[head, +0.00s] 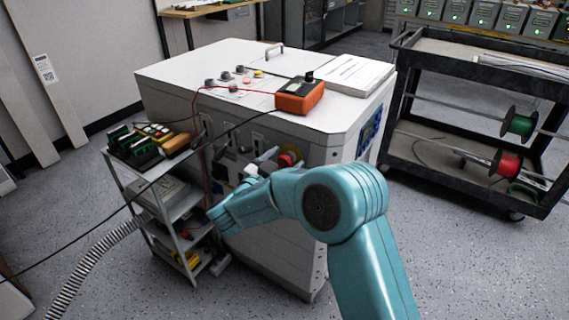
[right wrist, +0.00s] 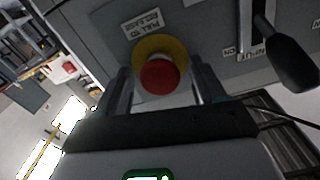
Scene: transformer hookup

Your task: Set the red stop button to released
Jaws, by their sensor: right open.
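The red stop button (right wrist: 160,77) sits on a yellow round base on a grey panel, below a label reading "PULL TO RELEASE" in the right wrist view. In the head view the button (head: 287,159) shows on the front of the white cabinet (head: 225,75), partly hidden by my right arm. My right gripper (right wrist: 163,84) is open, with one finger on each side of the button in the picture. I cannot tell whether the fingers touch it. In the head view the gripper is largely hidden by the arm. My left gripper is not in view.
A black-handled switch (right wrist: 290,62) is on the panel beside the button. An orange meter (head: 300,95) with cables lies on the cabinet top. A small shelf cart (head: 185,205) stands at the left. A black trolley (head: 460,165) with wire spools stands at the right.

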